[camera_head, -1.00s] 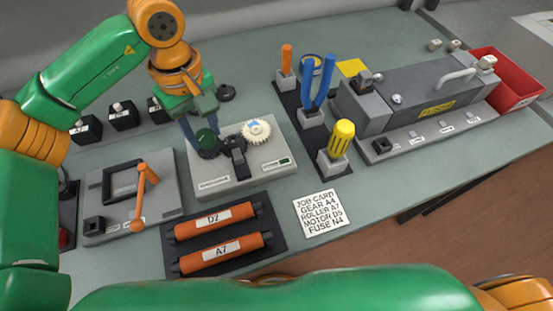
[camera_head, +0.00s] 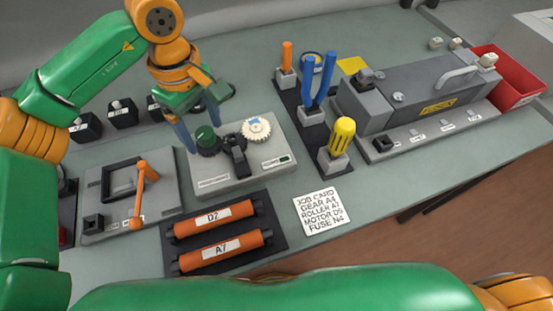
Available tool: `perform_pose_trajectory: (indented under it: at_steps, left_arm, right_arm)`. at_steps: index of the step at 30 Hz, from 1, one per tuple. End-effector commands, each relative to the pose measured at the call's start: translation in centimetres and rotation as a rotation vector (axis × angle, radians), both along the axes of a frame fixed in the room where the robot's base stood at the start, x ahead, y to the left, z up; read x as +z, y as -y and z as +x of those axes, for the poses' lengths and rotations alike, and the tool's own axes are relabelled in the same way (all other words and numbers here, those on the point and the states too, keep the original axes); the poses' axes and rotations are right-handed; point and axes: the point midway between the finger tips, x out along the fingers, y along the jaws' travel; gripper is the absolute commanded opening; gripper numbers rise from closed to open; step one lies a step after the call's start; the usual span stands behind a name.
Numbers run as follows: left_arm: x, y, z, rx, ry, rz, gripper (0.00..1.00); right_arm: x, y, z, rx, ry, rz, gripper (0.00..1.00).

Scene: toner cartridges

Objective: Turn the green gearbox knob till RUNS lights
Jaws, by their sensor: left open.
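The green knob (camera_head: 205,135) stands upright on a dark toothed base on the left of the grey gearbox block (camera_head: 215,178). A white gear (camera_head: 256,129) and a black bracket (camera_head: 236,158) sit beside it on the block. A small dark green indicator (camera_head: 283,160) is at the block's right; its label is too small to read. My left gripper (camera_head: 199,128) is open and empty, pointing down over the block. One blue finger is left of the knob and the other is behind it to the right; contact is not clear. My right gripper is out of view.
A crank fixture (camera_head: 130,205) is left of the block. A tray with orange rollers (camera_head: 215,246) and a job card (camera_head: 321,211) lie in front. A tool rack with blue-handled pliers (camera_head: 320,85) and a yellow screwdriver (camera_head: 342,136) stands right. Black boxes stand behind.

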Motion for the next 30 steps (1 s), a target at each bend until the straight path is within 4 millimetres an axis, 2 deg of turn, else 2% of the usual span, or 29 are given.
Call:
perform_pose_trajectory:
  at_steps: [2,5,12,16,21,24,29,30]
  left_arm:
    - [-0.1,0.0,0.0,0.14,0.0,0.0,0.75]
    - [-0.1,0.0,0.0,0.242,0.0,0.0,0.75]
    - [-0.1,0.0,0.0,0.754,-0.001,0.0,0.75]
    - [-0.1,0.0,0.0,0.905,-0.001,0.0,0.75]
    - [-0.2,0.0,-0.1,1.308,-0.002,-0.001,0.75]
    - [-0.1,0.0,-0.1,1.416,-0.002,-0.001,0.75]
    - [0.0,0.0,-0.1,1.424,-0.001,0.0,0.75]
    - [0.0,0.0,-0.1,1.423,-0.001,0.0,0.67]
  right_arm:
    - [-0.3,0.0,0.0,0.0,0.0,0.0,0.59]
    - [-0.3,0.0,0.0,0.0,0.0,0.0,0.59]
    - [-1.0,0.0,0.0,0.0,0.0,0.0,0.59]
    - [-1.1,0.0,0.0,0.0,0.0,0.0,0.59]
    - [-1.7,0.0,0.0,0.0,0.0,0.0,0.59]
    - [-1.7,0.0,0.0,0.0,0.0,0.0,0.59]
    - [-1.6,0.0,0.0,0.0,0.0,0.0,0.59]
    - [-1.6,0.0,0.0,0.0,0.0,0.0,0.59]
